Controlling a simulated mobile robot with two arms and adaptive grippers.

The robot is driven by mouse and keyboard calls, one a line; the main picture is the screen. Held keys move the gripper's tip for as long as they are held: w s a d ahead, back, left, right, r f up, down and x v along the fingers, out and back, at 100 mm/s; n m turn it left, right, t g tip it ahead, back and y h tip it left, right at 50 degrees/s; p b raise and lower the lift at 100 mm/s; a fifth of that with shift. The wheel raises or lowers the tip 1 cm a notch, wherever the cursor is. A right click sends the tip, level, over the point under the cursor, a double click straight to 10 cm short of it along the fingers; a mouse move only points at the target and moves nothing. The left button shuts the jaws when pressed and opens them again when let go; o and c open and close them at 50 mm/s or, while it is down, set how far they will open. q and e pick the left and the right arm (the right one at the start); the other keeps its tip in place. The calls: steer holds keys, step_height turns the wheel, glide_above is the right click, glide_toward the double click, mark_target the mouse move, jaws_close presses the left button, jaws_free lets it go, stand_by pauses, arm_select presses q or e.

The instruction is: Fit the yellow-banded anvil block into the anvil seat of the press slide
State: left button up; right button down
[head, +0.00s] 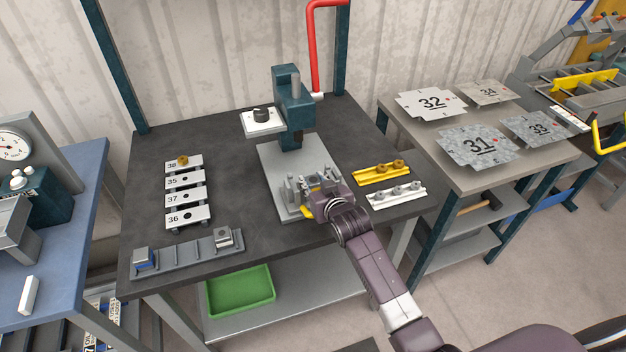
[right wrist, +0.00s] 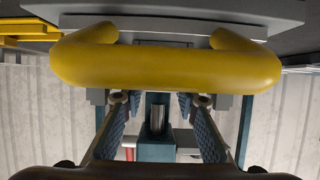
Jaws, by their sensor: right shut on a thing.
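My right gripper (head: 322,192) is low over the front of the press slide (head: 290,205). It appears shut on the yellow-banded anvil block (head: 326,186), only a small part of which shows. In the right wrist view the fingers (right wrist: 160,103) stand apart, and a thick yellow handle (right wrist: 165,65) hides what lies between their tips. This handle also shows at the slide's front in the head view (head: 307,212). The anvil seat is hidden, so I cannot tell whether the block touches it. My left gripper is out of view.
The teal press (head: 291,110) stands behind the slide. A grey rack (head: 185,256) with two blocks is at front left, numbered plates (head: 185,197) behind it. A yellow rail (head: 383,174) and a white rail (head: 397,195) lie right. Dark tabletop (head: 225,160) is clear left of the slide.

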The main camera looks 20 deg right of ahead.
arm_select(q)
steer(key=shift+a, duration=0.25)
arm_select(e)
steer(key=shift+f, duration=0.2)
stand_by(0.4)
steer(key=c, duration=1.5)
jaws_free()
steer(key=shift+o, duration=0.5)
steer(key=shift+s+f, duration=0.15)
steer(key=shift+s, duration=0.45)
steer(key=v, duration=1.1)
steer(key=shift+r, duration=0.45)
steer(key=shift+f, duration=0.1)
